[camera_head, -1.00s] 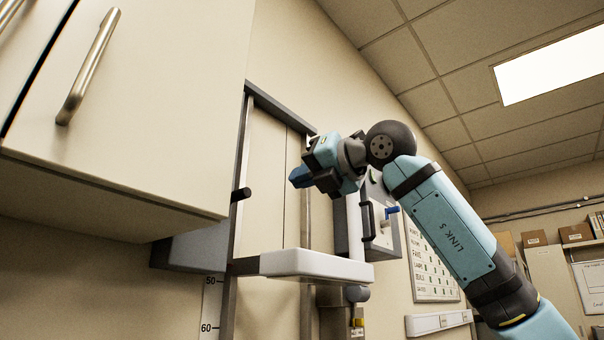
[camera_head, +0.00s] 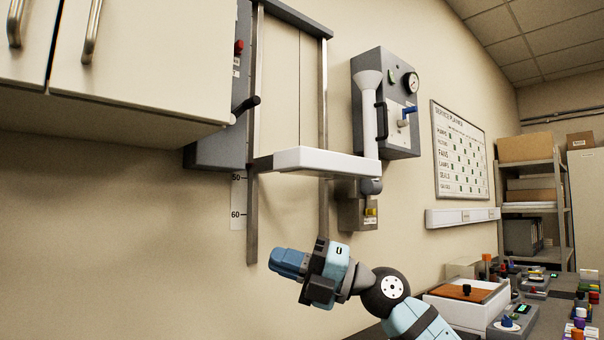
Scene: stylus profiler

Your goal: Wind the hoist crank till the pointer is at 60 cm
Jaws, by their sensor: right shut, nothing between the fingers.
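The hoist is a metal frame with two upright rails (camera_head: 252,215) on the wall. A white platform (camera_head: 325,160) is carried between the rails. A black crank handle (camera_head: 246,106) sticks out beside the left rail, by a grey box (camera_head: 212,150) partly hidden by the cabinet. A white scale (camera_head: 238,205) below that box shows the marks 50 and 60. The platform's bracket is a little above the 50 mark; I cannot make out the pointer itself. My right gripper (camera_head: 276,258) is shut and empty, below the platform and well apart from the crank. My left gripper is not in view.
A wall cabinet (camera_head: 150,70) overhangs at upper left. A grey gauge box (camera_head: 372,90) with a blue lever hangs right of the hoist. A bench at lower right holds a white tray (camera_head: 450,312) and several small items. The wall at lower left is clear.

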